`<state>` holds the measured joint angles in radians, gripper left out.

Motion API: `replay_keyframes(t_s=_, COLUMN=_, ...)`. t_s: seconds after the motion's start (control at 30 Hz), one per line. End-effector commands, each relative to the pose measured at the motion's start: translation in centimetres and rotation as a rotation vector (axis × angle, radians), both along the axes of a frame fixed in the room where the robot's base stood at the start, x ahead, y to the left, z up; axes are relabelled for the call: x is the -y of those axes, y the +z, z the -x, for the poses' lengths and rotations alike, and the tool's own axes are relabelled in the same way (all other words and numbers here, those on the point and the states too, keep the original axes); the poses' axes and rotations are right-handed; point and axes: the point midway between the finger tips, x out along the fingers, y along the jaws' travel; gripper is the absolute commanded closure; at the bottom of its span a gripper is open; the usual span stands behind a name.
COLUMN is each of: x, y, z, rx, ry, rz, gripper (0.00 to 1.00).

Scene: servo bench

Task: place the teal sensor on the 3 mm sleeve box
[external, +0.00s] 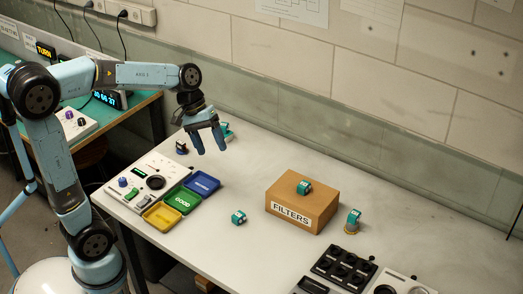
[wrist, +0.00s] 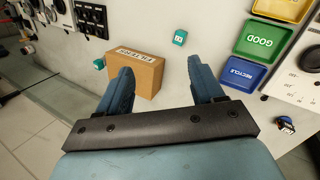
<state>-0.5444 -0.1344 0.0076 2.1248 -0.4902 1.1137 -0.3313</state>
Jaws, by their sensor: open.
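The only box in view is a brown cardboard box (external: 287,208) labelled FILTERS; no 3 mm sleeve label shows. A teal sensor-like block (external: 304,187) sits on its top. Another teal block (external: 239,217) lies on the table left of the box; it also shows in the wrist view (wrist: 180,38). A third (external: 354,218) stands right of the box on a tan round base. A fourth teal piece (external: 228,131) is partly hidden behind my gripper (external: 208,146). My gripper is open and empty, above the table's back left; its fingers show in the wrist view (wrist: 162,72).
Yellow (external: 162,215), green (external: 183,201) and blue (external: 202,184) trays lie beside a white control panel (external: 140,174). A small dark blue piece (external: 182,147) is near the back left. Black modules (external: 343,266) stand at the front right. The table's back right is clear.

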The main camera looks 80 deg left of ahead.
Motion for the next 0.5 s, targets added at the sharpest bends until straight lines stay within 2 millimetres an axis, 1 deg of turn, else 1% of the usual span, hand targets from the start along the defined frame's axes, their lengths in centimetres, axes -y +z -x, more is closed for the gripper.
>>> replay_keyframes(t_s=0.03, x=1.9, y=0.5, z=1.0, rx=0.018, ry=-0.063, rz=-0.045, gripper=0.33)
replay_keyframes(t_s=0.2, x=6.5, y=1.2, z=4.6, rx=0.075, ry=-0.275, rz=-0.205, gripper=0.33)
replay_keyframes(t_s=0.33, x=9.3, y=1.4, z=7.5, rx=0.129, ry=-0.435, rz=-0.324, gripper=0.33)
replay_keyframes(t_s=0.5, x=12.0, y=1.3, z=11.4, rx=0.208, ry=-0.641, rz=-0.479, gripper=0.33)
